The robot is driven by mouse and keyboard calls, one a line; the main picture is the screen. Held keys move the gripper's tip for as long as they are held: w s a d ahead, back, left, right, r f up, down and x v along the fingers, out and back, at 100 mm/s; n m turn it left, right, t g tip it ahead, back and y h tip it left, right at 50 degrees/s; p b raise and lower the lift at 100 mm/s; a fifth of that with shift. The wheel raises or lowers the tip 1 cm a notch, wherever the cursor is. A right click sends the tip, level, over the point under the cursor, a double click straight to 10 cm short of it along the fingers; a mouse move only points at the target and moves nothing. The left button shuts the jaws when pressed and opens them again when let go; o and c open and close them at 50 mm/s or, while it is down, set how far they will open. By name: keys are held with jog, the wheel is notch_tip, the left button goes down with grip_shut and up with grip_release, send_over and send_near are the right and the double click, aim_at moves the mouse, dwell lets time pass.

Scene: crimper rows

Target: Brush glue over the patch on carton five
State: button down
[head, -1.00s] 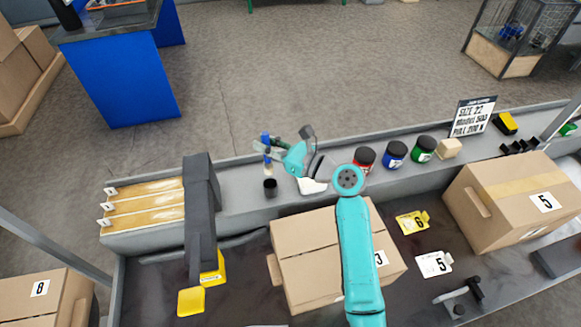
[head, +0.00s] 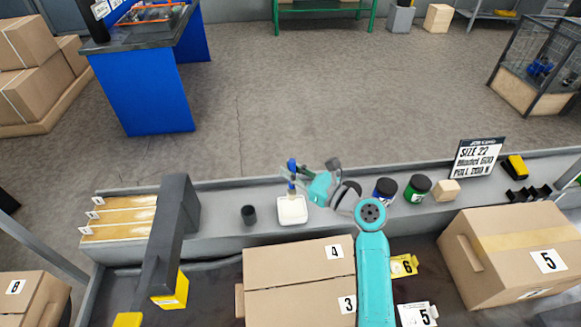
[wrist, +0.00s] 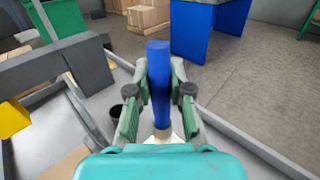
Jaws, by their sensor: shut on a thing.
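My gripper (head: 296,172) is shut on a brush (head: 291,164) with a blue handle, held upright over the back ledge. The wrist view shows the blue handle (wrist: 159,80) between both fingers. The brush's lower end is at the white square dish (head: 292,210); I cannot tell whether it touches the contents. Carton five (head: 485,262) stands on the bench at the right, labelled 5, with a yellowish strip across its top. I cannot clearly make out a separate patch on it. My gripper is well to the left of this carton.
A black cup (head: 248,215) stands left of the dish. Blue (head: 384,191) and green (head: 417,188) jars and a wooden block (head: 446,191) line the ledge. A carton marked 3 and 4 (head: 290,275) lies in front. A dark grey arch (head: 172,235) stands left.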

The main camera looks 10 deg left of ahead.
aim_at(295, 187)
jog(key=shift+f, duration=2.4)
jog(key=shift+f, duration=0.6)
jog(key=shift+r, duration=3.55)
jog(key=shift+d, duration=0.1)
